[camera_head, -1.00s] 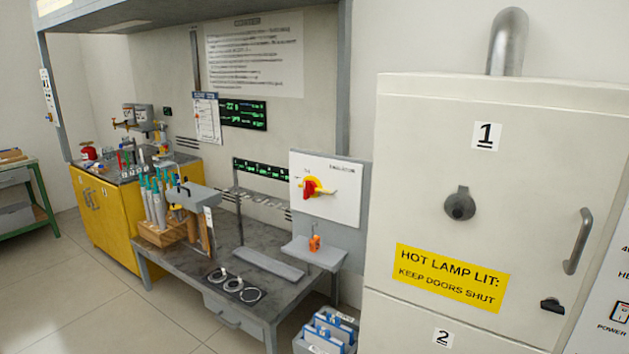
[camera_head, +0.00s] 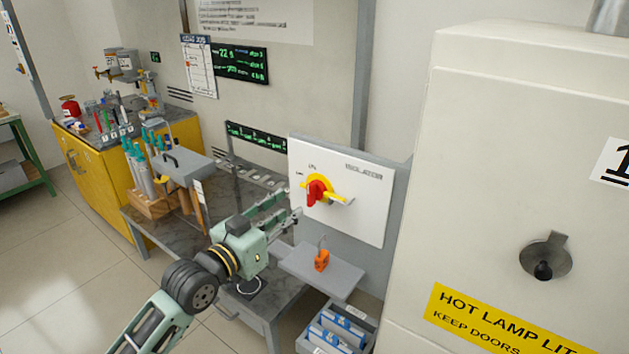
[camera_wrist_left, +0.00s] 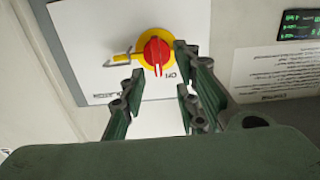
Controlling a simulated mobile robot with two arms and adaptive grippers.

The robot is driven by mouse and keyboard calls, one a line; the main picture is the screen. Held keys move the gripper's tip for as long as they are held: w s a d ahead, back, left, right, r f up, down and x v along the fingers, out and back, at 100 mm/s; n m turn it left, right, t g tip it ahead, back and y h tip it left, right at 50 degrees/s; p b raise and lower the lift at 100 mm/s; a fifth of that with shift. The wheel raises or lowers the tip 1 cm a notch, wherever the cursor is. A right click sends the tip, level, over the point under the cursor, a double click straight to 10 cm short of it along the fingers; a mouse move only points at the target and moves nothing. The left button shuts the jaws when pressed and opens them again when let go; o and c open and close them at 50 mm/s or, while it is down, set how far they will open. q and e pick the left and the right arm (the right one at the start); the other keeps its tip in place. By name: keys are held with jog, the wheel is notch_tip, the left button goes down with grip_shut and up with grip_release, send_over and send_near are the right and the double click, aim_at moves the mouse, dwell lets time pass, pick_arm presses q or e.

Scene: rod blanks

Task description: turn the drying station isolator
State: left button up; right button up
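The isolator is a red rotary handle (camera_head: 317,191) on a yellow disc, mounted on a white panel (camera_head: 360,209). A yellow tab with a metal hasp sticks out to the right of the disc in the head view. My left gripper (camera_head: 284,208) is in front of the panel, just left of the handle and apart from it. In the left wrist view the gripper (camera_wrist_left: 155,95) has its fingers spread and empty, with the red handle (camera_wrist_left: 157,52) beyond the gap between them. An orange padlock (camera_head: 322,260) stands on the grey shelf below the panel. My right gripper is not in view.
A large pale cabinet (camera_head: 480,180) with a yellow warning label stands close on the right. The dark bench (camera_head: 165,218) with a rack of teal-handled tools lies under my left arm. A bin of blue items (camera_head: 340,330) sits below the shelf (camera_head: 335,275).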

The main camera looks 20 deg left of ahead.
aim_at(308, 195)
pick_arm(q)
jog(key=w+d, duration=0.1)
jog(key=w+d+r+p, duration=0.1)
jog(key=w, duration=0.1)
jog(key=shift+w, duration=0.2)
jog(key=shift+w+d+f+p, duration=0.15)
jog(key=shift+w, duration=0.45)
jog(key=shift+w+d+f+p, duration=0.1)
jog(key=shift+w+p, duration=0.05)
jog(key=shift+w, duration=0.4)
jog(key=shift+w+d, duration=0.1)
jog(key=shift+w, duration=0.05)
grip_shut()
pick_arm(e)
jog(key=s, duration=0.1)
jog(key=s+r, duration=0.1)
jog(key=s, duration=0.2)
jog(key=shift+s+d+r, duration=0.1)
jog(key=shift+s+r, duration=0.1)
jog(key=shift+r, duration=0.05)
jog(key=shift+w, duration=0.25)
